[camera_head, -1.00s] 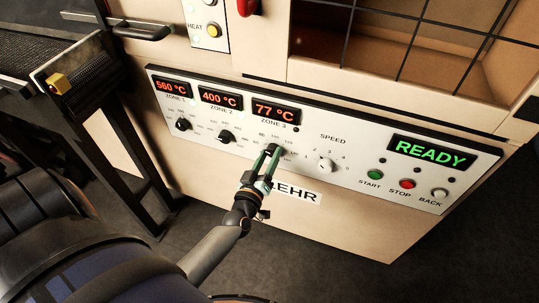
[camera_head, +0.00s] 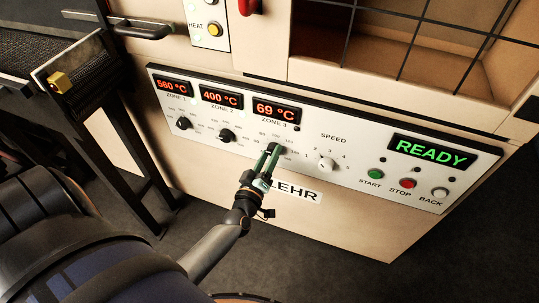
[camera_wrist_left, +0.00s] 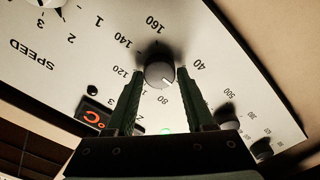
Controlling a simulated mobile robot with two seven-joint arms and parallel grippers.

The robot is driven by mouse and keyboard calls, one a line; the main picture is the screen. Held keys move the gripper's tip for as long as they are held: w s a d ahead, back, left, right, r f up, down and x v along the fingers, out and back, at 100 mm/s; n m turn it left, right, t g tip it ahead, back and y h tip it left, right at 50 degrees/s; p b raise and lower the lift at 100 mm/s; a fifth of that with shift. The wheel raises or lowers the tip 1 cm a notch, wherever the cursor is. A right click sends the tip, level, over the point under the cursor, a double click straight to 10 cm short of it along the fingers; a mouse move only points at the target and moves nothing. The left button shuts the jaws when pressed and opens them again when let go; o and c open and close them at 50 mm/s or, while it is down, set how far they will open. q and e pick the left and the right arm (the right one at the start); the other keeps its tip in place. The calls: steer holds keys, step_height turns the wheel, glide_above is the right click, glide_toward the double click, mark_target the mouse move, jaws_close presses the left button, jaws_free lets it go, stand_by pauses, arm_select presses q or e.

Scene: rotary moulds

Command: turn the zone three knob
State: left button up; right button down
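The zone three knob (camera_wrist_left: 160,75) is a round knob with a pale pointer mark, on the white control panel (camera_head: 345,181). In the left wrist view it sits between my green fingertips, one on each side. Its mark points to the low part of the scale, near 80. The zone three display (camera_head: 276,110) reads 69 °C in red. My right gripper is not in view.
The zone one knob (camera_head: 184,123) and zone two knob (camera_head: 226,135) are to the left. The speed knob (camera_head: 326,164) is close on the right, then the start button (camera_head: 375,174), stop button (camera_head: 408,183) and back button (camera_head: 440,194). A green READY display (camera_head: 432,152) is above them.

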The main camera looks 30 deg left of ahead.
arm_select(q)
steer(key=o, duration=0.4)
steer(key=shift+c, duration=0.2)
steer(key=p+v, duration=0.1)
steer(key=v, duration=1.1)
steer(key=shift+s, duration=0.3)
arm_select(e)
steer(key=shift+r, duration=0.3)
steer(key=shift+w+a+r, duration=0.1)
arm_select(q)
steer(key=s+d+f+m+g+h, duration=0.2)
steer(key=d+f+m+g+h, duration=0.15)
steer(key=d+m, duration=0.35)
steer(key=s+d+f+m+g+h, duration=0.3)
steer(key=d+m+g+h, duration=0.1)
steer(key=d+m, duration=0.25)
steer(key=s+a+r+p, duration=0.2)
steer(key=a+r+p, duration=0.1)
steer(key=r+p, duration=0.7)
steer(key=p, duration=0.3)
steer(key=shift+a+y+p, duration=0.2)
steer(key=shift+y+p, duration=0.15)
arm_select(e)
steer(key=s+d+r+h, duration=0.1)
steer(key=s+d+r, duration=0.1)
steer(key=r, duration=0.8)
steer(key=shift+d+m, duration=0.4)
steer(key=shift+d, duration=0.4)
